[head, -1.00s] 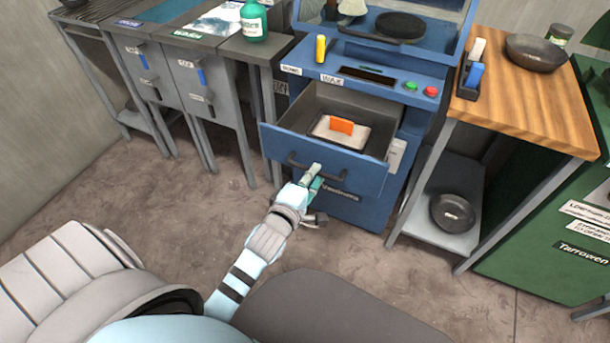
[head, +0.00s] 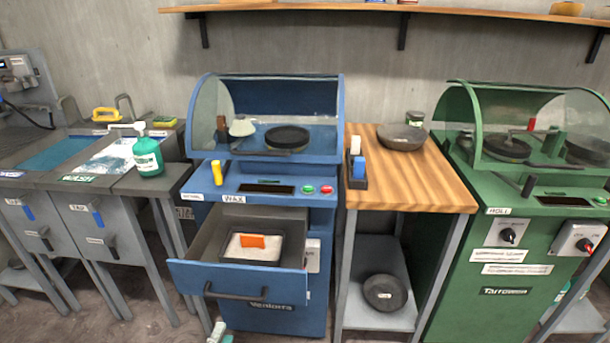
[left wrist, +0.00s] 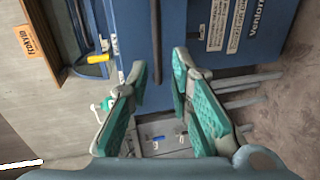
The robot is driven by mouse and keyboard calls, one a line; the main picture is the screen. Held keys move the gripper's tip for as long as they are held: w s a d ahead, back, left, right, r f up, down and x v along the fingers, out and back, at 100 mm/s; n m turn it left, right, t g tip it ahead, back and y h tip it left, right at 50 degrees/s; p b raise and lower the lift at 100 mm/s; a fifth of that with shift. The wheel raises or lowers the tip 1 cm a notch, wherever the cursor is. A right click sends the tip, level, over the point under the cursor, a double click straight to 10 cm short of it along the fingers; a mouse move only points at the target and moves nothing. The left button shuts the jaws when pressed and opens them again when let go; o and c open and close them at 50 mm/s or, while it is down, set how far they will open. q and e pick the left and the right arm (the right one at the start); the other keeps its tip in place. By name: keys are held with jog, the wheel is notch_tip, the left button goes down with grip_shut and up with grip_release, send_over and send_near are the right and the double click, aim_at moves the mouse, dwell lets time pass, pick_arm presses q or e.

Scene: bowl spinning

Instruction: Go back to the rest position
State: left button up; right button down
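My left gripper (head: 219,331) shows only partly at the bottom edge of the head view, below and apart from the dark handle (head: 235,295) of the open drawer (head: 230,278). In the left wrist view its two teal-padded fingers (left wrist: 161,72) are spread with nothing held between them. The dark handle bar (left wrist: 155,35) appears beyond the fingertips there, against the blue machine front. The drawer belongs to the blue wax machine (head: 325,220) and holds a tray (head: 235,254) with an orange piece (head: 252,241) in it. My right gripper is in neither view.
Grey wash cabinets (head: 90,235) with a green bottle (head: 147,155) stand left. A wooden-top table (head: 430,180) with a dark bowl (head: 401,137) stands right, then a green machine (head: 470,260). The drawer juts forward. Bare floor shows low down.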

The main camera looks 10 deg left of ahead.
pick_arm(q)
jog(key=s+f+m+g, duration=0.55)
jog(key=s+m, duration=0.25)
jog(key=m, duration=0.2)
jog(key=s+f+m+g, duration=0.4)
jog(key=s+m+g, duration=0.2)
jog(key=s+m, duration=0.25)
notch_tip(320, 180, down, 16)
jog(key=s+a+g+p, duration=0.2)
jog(key=a+p, duration=0.1)
jog(key=p, duration=0.2)
jog(key=s+f+p, duration=0.3)
jog(key=s+f, duration=0.4)
jog(key=s, duration=0.6)
jog(key=shift+s+f+m+g+h+p, duration=0.2)
jog(key=shift+f+m+g+h+p, duration=0.15)
jog(key=shift+f+h+p, duration=0.05)
